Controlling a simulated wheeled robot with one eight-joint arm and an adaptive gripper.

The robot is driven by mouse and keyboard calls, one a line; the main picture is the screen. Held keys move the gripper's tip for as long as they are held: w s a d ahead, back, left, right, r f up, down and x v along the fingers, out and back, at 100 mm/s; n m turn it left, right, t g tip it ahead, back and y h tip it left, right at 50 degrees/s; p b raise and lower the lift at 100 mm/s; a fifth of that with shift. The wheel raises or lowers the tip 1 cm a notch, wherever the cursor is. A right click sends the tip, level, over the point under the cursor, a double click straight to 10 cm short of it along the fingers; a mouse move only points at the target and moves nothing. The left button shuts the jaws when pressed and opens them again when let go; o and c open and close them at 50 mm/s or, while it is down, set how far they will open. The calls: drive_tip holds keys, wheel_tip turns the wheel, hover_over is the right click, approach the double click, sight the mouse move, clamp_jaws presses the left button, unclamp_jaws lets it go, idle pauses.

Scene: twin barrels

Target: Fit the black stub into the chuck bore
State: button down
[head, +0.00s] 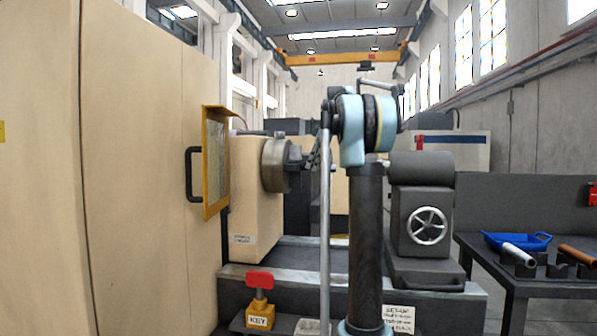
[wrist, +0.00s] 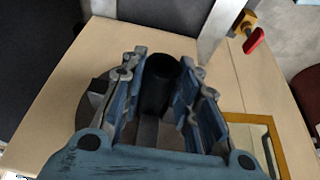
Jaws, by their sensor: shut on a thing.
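The black stub (wrist: 158,88) is a dark cylinder held between the fingers of my gripper (wrist: 163,66) in the wrist view. The fingers are closed against its two sides. In the head view my gripper (head: 314,152) is small and partly behind my arm, just right of the chuck (head: 274,165). The stub cannot be made out there. The chuck is a grey-brown round block on the beige headstock (head: 255,200), with its jaws facing right. Its bore is hidden. In the wrist view a grey rounded part (wrist: 92,98) shows behind the left finger; the bore is not visible.
A yellow-framed guard (head: 215,163) stands left of the chuck. The tailstock (head: 424,215) with a handwheel is to the right. A red key (head: 260,280) stands in a yellow block at the front. A dark bench (head: 520,280) at right holds a blue tray (head: 516,241) and two rods.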

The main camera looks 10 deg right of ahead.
drive_tip(key=shift+w+a, duration=0.1)
drive_tip(key=shift+a, duration=0.05)
drive_tip(key=c, duration=1.1)
unclamp_jaws()
drive_tip(key=v, duration=1.1)
drive_tip(key=s+a+f+m+h, duration=0.15)
drive_tip(key=s+f+m, duration=0.25)
drive_tip(key=s+f, duration=0.6)
drive_tip(key=s+a+f+m+h, duration=0.1)
drive_tip(key=s+a+f+m, duration=0.15)
drive_tip(key=s+f, duration=0.75)
drive_tip(key=s+f+m, duration=0.2)
drive_tip(key=s+f, duration=0.5)
drive_tip(key=f, duration=0.4)
drive_tip(key=s+f+m+h, duration=0.1)
drive_tip(key=s+f+m, duration=0.2)
drive_tip(key=s+f, duration=0.5)
drive_tip(key=s+f+m, duration=0.2)
drive_tip(key=s+f, duration=0.6)
drive_tip(key=f, duration=0.7)
drive_tip(key=shift+d+f+m+t+h, duration=0.25)
drive_tip(key=shift+t+h, duration=0.05)
drive_tip(key=shift+h, duration=0.05)
